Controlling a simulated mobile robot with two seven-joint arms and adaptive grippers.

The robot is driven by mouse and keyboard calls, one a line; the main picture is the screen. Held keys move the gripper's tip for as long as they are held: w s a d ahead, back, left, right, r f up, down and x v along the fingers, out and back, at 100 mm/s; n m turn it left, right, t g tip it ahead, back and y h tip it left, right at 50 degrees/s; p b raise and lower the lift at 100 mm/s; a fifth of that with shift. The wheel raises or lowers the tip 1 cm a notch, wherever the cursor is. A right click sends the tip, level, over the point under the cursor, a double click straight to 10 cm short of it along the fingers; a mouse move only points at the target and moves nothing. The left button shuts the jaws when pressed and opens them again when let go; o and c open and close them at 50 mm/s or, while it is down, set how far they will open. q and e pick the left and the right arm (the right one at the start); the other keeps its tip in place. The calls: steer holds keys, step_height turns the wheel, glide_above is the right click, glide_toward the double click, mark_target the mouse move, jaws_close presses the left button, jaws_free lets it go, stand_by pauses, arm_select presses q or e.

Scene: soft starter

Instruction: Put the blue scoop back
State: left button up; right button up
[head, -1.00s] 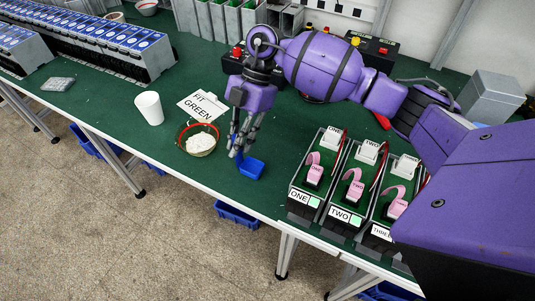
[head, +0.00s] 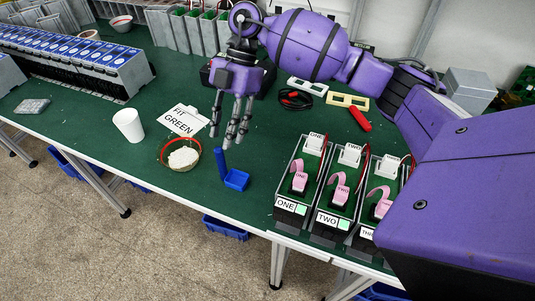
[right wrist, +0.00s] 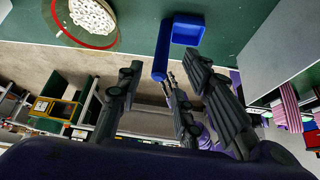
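The blue scoop (head: 236,180) lies on the green table just right of the bowl (head: 182,155), its upright handle (head: 222,164) on the left side. The bowl has a red rim and holds white material. My right gripper (head: 224,140) is open and empty, fingers pointing down above the scoop and apart from it. In the right wrist view the scoop (right wrist: 187,32) and its handle lie beyond the spread fingers (right wrist: 163,72), and the bowl (right wrist: 92,18) shows at top left.
Units labelled ONE (head: 290,207), TWO (head: 327,219) and THREE are close on the right. The table's front edge runs near the scoop.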

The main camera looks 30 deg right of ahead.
steer(key=shift+v, duration=2.9)
